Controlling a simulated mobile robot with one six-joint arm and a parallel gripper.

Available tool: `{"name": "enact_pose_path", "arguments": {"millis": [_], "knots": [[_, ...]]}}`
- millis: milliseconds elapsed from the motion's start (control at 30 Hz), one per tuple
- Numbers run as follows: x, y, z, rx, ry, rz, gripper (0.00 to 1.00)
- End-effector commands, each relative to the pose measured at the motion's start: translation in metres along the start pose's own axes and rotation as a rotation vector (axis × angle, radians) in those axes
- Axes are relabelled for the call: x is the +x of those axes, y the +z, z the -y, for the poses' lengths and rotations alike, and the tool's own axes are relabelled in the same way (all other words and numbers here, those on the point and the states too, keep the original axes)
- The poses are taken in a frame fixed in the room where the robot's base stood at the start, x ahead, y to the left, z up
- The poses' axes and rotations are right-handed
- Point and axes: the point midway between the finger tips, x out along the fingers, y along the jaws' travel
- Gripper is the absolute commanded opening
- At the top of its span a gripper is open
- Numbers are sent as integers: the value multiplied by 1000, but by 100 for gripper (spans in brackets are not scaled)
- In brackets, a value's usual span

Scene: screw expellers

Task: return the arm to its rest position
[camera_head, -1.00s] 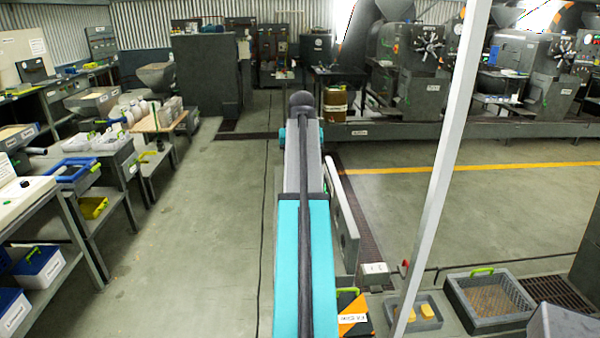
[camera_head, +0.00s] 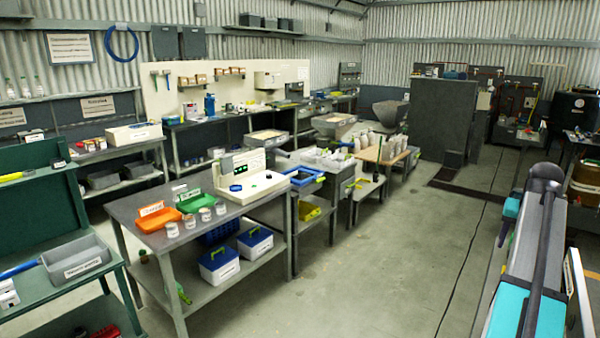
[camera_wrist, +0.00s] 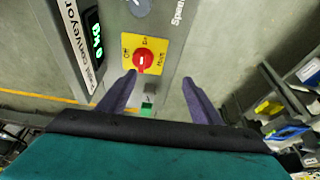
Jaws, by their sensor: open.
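My gripper (camera_wrist: 158,77) shows in the wrist view with its two dark purple fingers spread apart and nothing held between them. A red rotary knob on a yellow plate (camera_wrist: 145,58) sits on a grey control panel beyond the fingertips, nearer the left finger. Whether a finger touches the panel I cannot tell. In the head view my teal and grey arm runs up the right side, pointing away from me. My gripper cannot be made out in that view.
A grey workbench (camera_head: 145,212) holds an orange tray (camera_head: 158,221), a green tray (camera_head: 194,200) and small jars. A green shelf unit (camera_head: 95,279) stands at the left. The floor (camera_head: 390,265) between the benches and my arm is clear. A dark cabinet (camera_head: 443,115) stands farther back.

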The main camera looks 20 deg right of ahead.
Motion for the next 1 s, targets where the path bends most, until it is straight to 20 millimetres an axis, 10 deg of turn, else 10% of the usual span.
{"name": "enact_pose_path", "arguments": {"millis": [467, 1000], "knots": [[133, 87, 165, -209, -69, 201, 59], [247, 255, 290, -425, -89, 414, 59]]}}
